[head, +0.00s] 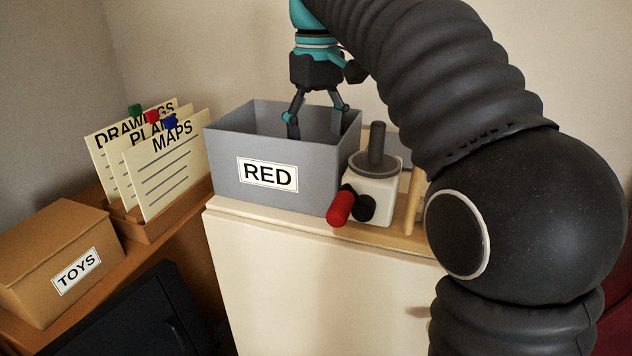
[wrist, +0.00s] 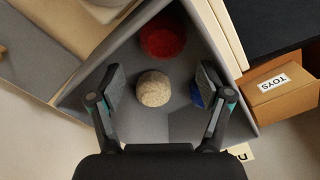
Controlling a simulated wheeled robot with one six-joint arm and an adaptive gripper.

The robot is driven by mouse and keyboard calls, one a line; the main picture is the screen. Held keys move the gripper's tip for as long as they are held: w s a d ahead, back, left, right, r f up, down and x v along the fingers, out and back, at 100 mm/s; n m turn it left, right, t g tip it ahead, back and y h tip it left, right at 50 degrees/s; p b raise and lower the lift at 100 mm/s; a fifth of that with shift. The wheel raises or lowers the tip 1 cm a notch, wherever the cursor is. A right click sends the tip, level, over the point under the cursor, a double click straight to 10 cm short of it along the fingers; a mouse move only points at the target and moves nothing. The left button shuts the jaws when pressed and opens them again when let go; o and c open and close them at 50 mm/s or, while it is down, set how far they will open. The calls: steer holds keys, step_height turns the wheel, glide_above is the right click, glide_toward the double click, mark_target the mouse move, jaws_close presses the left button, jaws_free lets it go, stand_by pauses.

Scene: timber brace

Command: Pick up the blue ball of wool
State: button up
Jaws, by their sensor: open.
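The grey bin labelled RED (head: 225,165) stands on the cream cabinet. My gripper (head: 318,122) points down into it with its fingers open. In the wrist view, a cream speckled ball (wrist: 153,88) lies on the bin floor between the open fingers of my gripper (wrist: 159,84), not visibly held. A blue item (wrist: 196,95), perhaps the blue ball of wool, shows only in part beside the right finger, which hides the rest. A red round item (wrist: 162,40) lies farther up in the bin's corner. The head view does not show the bin's contents.
The bin walls rise close around my gripper. A white device with a grey knob and red handle (head: 372,190) stands right of the bin. A TOYS box (head: 55,255) and card files (head: 165,170) stand to the left.

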step_height(320, 180, down, 9)
steer(key=shift+s+a+b, duration=0.15)
steer(key=shift+b, duration=0.75)
steer(key=c, duration=0.9)
steer(key=shift+r, duration=0.1)
steer(key=shift+r+p, duration=0.9)
steer(key=shift+r, duration=4.05)
